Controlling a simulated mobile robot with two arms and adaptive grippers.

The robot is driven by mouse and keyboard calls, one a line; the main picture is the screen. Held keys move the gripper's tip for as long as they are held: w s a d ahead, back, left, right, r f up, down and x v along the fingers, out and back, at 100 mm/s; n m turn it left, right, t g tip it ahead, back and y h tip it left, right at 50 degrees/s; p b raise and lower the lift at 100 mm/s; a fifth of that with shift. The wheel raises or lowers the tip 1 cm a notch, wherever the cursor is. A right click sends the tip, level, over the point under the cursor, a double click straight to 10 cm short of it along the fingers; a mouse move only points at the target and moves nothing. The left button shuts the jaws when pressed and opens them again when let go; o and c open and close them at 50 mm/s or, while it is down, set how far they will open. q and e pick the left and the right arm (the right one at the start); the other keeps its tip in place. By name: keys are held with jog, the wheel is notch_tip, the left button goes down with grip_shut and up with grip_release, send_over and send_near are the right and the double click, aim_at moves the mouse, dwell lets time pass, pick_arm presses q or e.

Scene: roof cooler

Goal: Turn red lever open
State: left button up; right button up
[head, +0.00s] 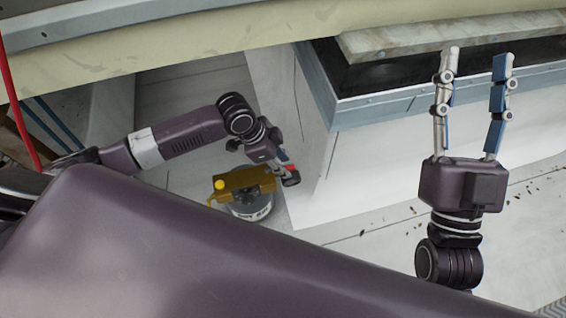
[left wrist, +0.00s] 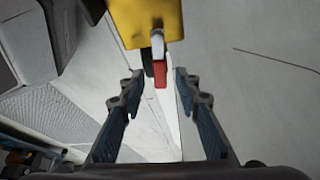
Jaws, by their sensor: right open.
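The red lever (left wrist: 159,73) hangs from a yellow housing (left wrist: 146,20) at the top of the left wrist view. In the head view a small red piece (head: 289,168) shows beside my left gripper (head: 288,177), and the yellow housing (head: 243,182) sits below the wrist on a round white and dark base (head: 252,206). My left gripper (left wrist: 158,80) is open, with one finger on each side of the red lever. I cannot tell whether either finger touches it. My right gripper (head: 477,60) is open and empty, with its fingers pointing up, far to the right of the lever.
A large pale box with a blue-grey metal rim (head: 375,108) stands behind, close to both grippers. A curved beige edge (head: 200,38) crosses the top. A red pole (head: 18,105) stands at the far left. Pale floor (head: 360,240) with dark specks lies open between the arms.

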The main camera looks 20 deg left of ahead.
pick_arm(q)
grip_shut()
dwell(0.5)
